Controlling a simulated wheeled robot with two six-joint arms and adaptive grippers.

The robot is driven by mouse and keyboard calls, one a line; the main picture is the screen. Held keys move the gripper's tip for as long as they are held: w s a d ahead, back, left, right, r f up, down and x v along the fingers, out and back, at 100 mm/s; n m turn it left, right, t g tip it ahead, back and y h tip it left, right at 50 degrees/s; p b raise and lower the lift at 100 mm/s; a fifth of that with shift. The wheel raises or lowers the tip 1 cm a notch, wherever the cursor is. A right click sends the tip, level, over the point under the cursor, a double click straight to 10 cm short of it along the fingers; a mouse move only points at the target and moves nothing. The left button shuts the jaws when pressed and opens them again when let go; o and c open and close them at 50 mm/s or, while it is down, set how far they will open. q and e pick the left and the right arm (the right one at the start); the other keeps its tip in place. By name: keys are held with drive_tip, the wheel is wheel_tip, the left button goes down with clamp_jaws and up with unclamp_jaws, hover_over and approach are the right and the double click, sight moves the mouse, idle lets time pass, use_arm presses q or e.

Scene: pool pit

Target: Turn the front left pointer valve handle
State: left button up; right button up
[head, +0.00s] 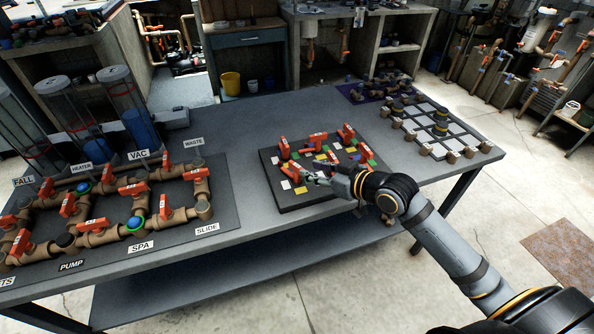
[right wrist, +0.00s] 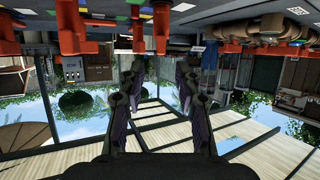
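A dark square board (head: 290,204) with red pointer valve handles and small coloured tags lies on the grey table. The front left pointer valve handle (head: 289,170) is red and lies near the board's left front edge. My right gripper (head: 312,178) is just to the right of it, low over the board's front; I cannot tell whether they touch. In the right wrist view, my right gripper (right wrist: 160,66) has its two fingers apart with nothing between them. Red handles show along the top of that view. My left gripper is not in view.
On the left, a panel of brown pipes (head: 96,238) with red handles and labels covers much of the table (head: 258,119). A white-and-grey grid board (head: 425,120) stands at the right. Bare table lies behind and left of the valve board.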

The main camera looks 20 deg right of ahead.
sight(297, 166)
drive_tip(key=x, duration=0.7)
drive_tip(key=shift+w+a+f, duration=0.1)
drive_tip(key=shift+a, duration=0.05)
drive_tip(key=shift+c, duration=0.4)
clamp_jaws()
